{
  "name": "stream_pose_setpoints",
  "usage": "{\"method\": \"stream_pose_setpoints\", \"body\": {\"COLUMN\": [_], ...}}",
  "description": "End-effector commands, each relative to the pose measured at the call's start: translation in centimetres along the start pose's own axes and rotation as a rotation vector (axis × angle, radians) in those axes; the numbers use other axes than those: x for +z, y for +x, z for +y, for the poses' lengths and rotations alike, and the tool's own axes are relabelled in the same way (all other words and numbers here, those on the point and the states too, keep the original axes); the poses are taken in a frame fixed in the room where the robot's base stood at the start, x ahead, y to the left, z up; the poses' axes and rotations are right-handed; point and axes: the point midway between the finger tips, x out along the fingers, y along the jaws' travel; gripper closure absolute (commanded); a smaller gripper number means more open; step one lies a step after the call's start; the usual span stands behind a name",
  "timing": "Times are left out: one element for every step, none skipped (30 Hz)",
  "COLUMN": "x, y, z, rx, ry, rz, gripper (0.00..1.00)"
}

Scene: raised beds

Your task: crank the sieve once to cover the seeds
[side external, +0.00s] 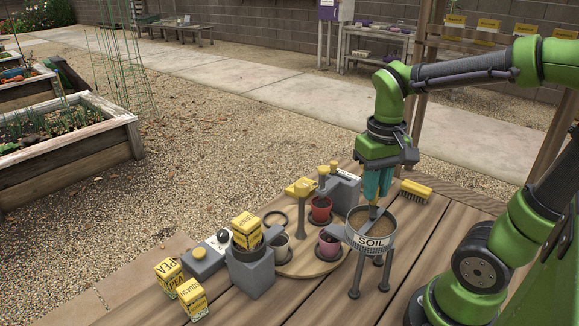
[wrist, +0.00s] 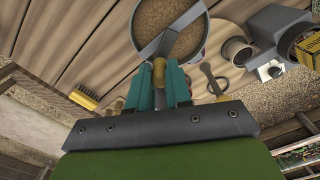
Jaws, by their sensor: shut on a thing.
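The sieve (side external: 373,243) is a round grey drum marked SOIL, filled with brown soil, on thin legs at the right of the round wooden board. In the wrist view, the sieve (wrist: 138,32) is at the top, with a grey crank arm crossing the soil. My gripper (side external: 377,194) is above the sieve. Its teal fingers, also in the wrist view (wrist: 159,80), are shut on the yellowish crank knob (wrist: 159,70). A purple pot (side external: 330,244) stands at the sieve's left, beside its spout. A red pot (side external: 320,208) and a beige pot (side external: 279,246) also stand there. Seeds cannot be made out.
The wooden board (side external: 307,266) carries the pots around a central post. A grey unit (side external: 252,275) holding a yellow packet (side external: 246,229) stands left. Two packets (side external: 168,273) stand farther left. A yellow brush (side external: 415,190) lies behind the sieve.

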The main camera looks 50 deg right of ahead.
Motion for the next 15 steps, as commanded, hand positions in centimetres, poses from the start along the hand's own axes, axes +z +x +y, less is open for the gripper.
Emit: {"method": "stream_pose_setpoints", "body": {"x": [0.15,0.21,0.27,0.30,0.32,0.33,0.33,0.32,0.32,0.32,0.32,0.32,0.34,0.37,0.43], "y": [0.01,0.01,0.01,0.02,0.02,0.02,0.02,0.02,0.02,0.02,0.02,0.02,0.02,0.02,0.01], "z": [0.26,0.37,0.47,0.52,0.56,0.57,0.57,0.57,0.56,0.56,0.56,0.56,0.57,0.59,0.64], "rx": [0.001,0.001,0.001,0.001,0.001,0.001,0.001,0.001,0.001,0.001,0.001,0.001,0.001,0.001,0.001], "ry": [0.001,0.001,0.000,0.000,-0.001,-0.001,-0.001,-0.001,-0.001,-0.001,-0.001,-0.001,-0.001,0.000,0.000], "rz": [0.000,0.000,0.000,0.000,0.000,-0.001,-0.001,-0.001,-0.001,-0.001,-0.001,-0.001,-0.001,-0.001,0.000], "gripper": [0.90,0.90,0.90,0.90,0.90,0.90,0.90,0.90,0.90,0.90,0.90,0.90,0.90,0.90,0.90]}}
